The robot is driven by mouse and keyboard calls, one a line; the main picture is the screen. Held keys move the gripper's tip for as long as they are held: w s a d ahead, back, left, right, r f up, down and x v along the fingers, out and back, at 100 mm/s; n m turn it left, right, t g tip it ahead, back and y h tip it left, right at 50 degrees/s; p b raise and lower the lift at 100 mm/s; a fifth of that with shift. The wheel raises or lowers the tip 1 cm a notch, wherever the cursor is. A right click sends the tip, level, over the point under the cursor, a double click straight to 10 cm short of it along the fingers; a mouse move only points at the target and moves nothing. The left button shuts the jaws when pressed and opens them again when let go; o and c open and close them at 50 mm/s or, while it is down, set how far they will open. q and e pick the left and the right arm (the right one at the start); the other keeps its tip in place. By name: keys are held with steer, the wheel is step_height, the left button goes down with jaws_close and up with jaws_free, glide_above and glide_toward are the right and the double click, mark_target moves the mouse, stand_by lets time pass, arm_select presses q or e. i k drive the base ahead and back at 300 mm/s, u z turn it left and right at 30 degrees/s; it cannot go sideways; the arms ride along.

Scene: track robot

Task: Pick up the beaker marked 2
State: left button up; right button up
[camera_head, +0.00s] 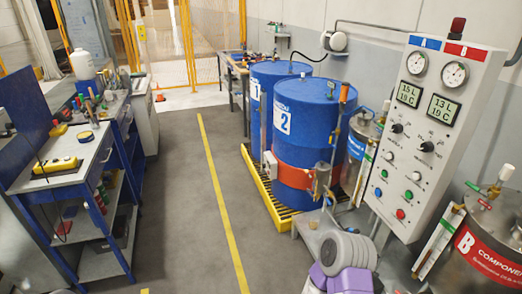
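I cannot make out a beaker marked 2. The number 2 shows on a white label on a large blue drum (303,135), which stands upright with an orange band around its lower part. A second blue drum (262,82), marked 1, stands behind it to the left. Both drums stand on a yellow spill pallet (257,182). Neither of my grippers shows clearly in this view.
A blue-framed workbench (75,165) stands at the left. A white control panel (437,130) with gauges and a metal tank (490,235) with a red label stand at the right. Grey floor with a yellow line (216,180) lies clear between. Grey and purple rounded shapes (345,262) sit at the bottom, unidentified.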

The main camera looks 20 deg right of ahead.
mark_target(314, 218)
steer(key=i, duration=2.95)
steer(key=z, duration=3.25)
steer(key=i, duration=0.5)
steer(key=z, duration=0.15)
